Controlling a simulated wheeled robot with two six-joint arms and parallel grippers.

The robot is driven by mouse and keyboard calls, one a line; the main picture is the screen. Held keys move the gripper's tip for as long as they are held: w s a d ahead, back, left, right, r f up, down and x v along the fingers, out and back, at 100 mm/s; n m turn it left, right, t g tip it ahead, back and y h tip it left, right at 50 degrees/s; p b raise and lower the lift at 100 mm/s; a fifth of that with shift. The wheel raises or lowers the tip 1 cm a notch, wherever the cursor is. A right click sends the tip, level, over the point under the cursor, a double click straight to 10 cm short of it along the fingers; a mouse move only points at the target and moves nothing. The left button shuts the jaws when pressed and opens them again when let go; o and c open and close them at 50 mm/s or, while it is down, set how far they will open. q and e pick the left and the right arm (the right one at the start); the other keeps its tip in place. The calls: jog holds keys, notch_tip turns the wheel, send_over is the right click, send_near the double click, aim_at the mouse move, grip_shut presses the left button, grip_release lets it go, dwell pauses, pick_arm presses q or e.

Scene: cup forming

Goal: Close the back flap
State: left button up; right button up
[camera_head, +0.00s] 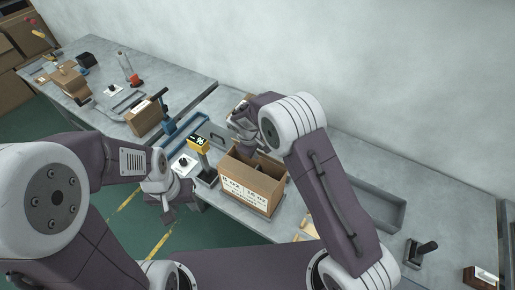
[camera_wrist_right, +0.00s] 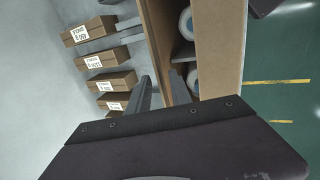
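An open cardboard box (camera_head: 249,190) with printed marks on its front stands on the workbench. Dividers show inside it in the head view. My right gripper (camera_head: 243,131) is at the box's back side, and the arm partly hides that edge. In the right wrist view, my right gripper's fingers (camera_wrist_right: 162,92) are apart, with a brown cardboard panel (camera_wrist_right: 163,40) of the box between or just beyond them. I cannot tell whether they touch it. White rolls (camera_wrist_right: 190,24) lie inside the box. My left gripper (camera_head: 181,209) is left of the box, empty, its fingers apart.
A yellow-topped device (camera_head: 199,143) stands close to the box's left. Several labelled small cartons (camera_wrist_right: 105,57) show in the right wrist view. A grey tray (camera_head: 372,205) and a black-handled tool (camera_head: 420,252) lie to the right. Another bench (camera_head: 95,60) is at the far left.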

grip_shut()
dwell(1.4)
